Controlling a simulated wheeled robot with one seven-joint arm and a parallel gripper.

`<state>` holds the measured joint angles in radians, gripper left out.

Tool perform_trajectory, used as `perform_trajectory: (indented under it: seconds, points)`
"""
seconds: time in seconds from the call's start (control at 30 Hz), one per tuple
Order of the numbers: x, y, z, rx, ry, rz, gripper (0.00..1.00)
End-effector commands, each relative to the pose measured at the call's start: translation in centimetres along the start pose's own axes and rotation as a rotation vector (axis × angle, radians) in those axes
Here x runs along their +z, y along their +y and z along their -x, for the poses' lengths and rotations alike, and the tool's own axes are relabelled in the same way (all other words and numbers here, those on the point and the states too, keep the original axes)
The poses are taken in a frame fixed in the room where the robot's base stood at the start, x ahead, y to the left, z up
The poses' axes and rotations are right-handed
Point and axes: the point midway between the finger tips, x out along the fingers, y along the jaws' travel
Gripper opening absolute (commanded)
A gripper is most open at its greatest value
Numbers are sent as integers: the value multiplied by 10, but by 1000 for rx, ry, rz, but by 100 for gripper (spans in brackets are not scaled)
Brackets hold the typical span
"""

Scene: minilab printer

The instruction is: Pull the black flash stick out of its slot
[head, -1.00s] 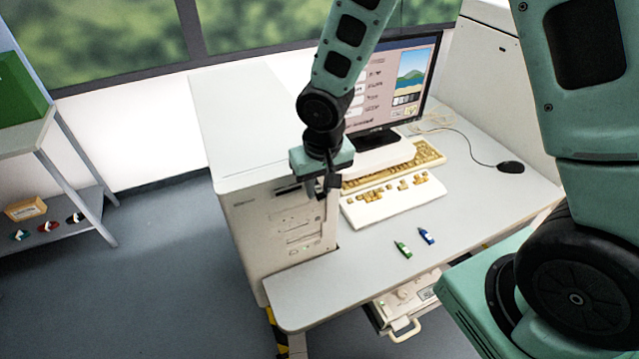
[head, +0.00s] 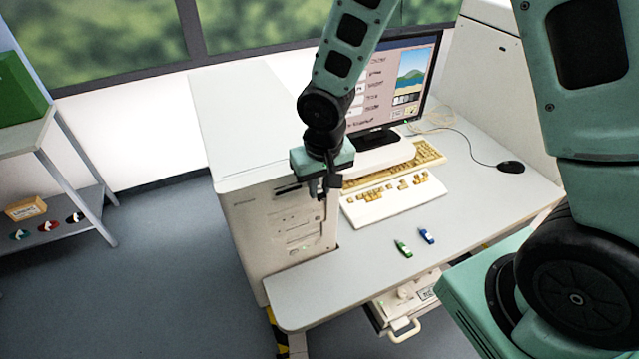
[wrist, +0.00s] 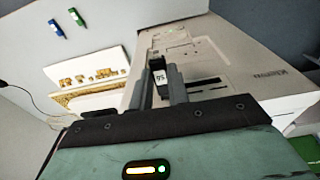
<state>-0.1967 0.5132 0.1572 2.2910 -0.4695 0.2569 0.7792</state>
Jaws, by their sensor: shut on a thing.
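The black flash stick (wrist: 160,77) with a white label shows between my fingers in the wrist view. My gripper (wrist: 159,84) is shut on it at the front of the pale computer tower (head: 287,222). In the head view my gripper (head: 321,187) hangs by the right part of the tower's front, and the stick is too small to make out there. The slot is hidden behind the stick and fingers, so I cannot tell how deep the stick sits.
A green stick (head: 403,249) and a blue stick (head: 427,236) lie on the desk (head: 370,265). The desk's front left is clear.

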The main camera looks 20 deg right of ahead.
Motion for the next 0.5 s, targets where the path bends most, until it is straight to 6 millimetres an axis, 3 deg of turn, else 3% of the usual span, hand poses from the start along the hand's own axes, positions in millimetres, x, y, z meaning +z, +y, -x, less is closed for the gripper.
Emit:
perform_trajectory:
  seconds: [0.5]
  points:
    - [12, 0, 1, 0, 1, 0, 2]
